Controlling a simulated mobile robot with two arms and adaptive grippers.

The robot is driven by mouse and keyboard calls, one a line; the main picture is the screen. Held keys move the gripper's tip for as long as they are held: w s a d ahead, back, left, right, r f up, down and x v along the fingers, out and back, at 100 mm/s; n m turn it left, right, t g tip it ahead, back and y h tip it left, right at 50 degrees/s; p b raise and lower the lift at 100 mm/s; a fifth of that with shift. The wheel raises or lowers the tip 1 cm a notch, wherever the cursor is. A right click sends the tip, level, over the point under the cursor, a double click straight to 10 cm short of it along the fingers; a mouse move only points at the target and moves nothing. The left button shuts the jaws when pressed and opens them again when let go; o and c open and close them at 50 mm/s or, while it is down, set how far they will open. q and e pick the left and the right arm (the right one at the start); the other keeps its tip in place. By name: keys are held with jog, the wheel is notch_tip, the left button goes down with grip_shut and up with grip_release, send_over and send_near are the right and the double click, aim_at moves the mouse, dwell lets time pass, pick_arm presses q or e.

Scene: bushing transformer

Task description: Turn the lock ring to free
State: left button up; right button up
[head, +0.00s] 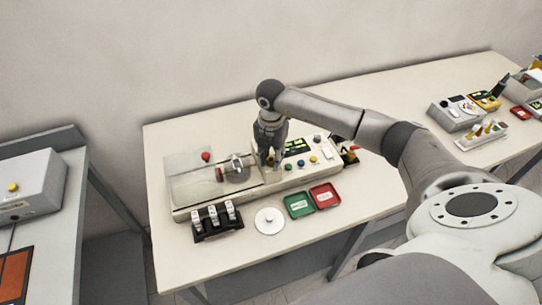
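The bench machine (190,205) is a long pale unit on the table. A clear cover sits over its left part, with a red knob (206,156) on it. A metal ring-like part (237,165), perhaps the lock ring, lies in the middle of the machine. My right gripper (270,163) points down over the machine, just right of that part. Its fingertips are small and dark, so I cannot tell whether they are apart or touch anything. My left gripper is out of view.
A black rack (215,235) with several white-topped pieces, a white round disc (268,220), a green tray (298,204) and a red tray (325,196) stand in front of the machine. Coloured buttons and a screen (296,146) are right of the gripper.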

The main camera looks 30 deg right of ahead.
jog(key=c, duration=0.5)
jog(key=shift+f+n+b, duration=0.15)
jog(key=shift+n+b, duration=0.55)
jog(key=shift+b, duration=0.25)
jog(key=n+b, duration=1)
jog(key=n, duration=0.1)
jog(key=shift+n, duration=0.3)
jog(key=n+b, duration=0.1)
jog(key=n, duration=0.1)
jog(key=n+b, duration=0.2)
jog(key=shift+r+n, duration=0.2)
jog(key=shift+n, duration=0.1)
jog(key=o, duration=1.1)
jog(key=shift+c, duration=0.2)
